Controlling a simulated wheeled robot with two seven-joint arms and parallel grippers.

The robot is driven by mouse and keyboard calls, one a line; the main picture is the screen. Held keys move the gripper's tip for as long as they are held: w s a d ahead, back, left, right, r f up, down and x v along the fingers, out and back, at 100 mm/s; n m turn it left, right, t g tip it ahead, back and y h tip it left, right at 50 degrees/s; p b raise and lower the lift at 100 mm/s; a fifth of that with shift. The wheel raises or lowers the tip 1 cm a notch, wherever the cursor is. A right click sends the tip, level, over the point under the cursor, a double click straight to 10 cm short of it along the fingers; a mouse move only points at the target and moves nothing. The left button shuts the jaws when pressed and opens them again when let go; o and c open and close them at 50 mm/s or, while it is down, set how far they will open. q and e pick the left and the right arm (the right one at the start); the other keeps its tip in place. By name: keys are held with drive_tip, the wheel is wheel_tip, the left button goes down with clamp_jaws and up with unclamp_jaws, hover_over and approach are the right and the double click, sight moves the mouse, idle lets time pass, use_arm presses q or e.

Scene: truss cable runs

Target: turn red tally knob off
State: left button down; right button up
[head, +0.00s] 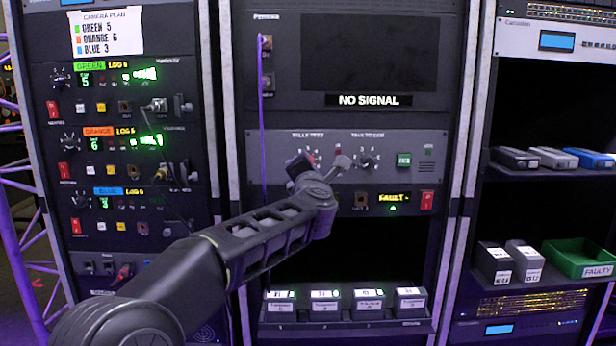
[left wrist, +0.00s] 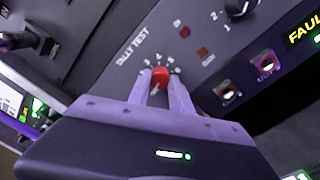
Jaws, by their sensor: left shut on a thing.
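The red tally knob (left wrist: 160,77) sits under the "TALLY TEST" label on the grey panel (head: 264,148). In the left wrist view it is between the fingertips of my left gripper (left wrist: 158,88), which is shut on it. In the head view my left arm reaches in from the lower left, and the gripper (head: 300,166) is at the panel, covering most of the knob. The knob's exact pointer position is hard to read. My right gripper is not in either view.
A second, dark knob (head: 367,161) is right of the tally knob.

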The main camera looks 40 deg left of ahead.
use_arm(q)
drive_tip(key=shift+f+n+b, duration=0.15)
drive_tip(key=shift+n+b, duration=0.55)
drive_tip(key=shift+n, duration=0.7)
drive_tip(key=c, duration=1.2)
unclamp_jaws()
drive_tip(key=shift+o, duration=0.2)
drive_tip(key=v, duration=0.7)
drive_tip(key=shift+s+d, duration=0.25)
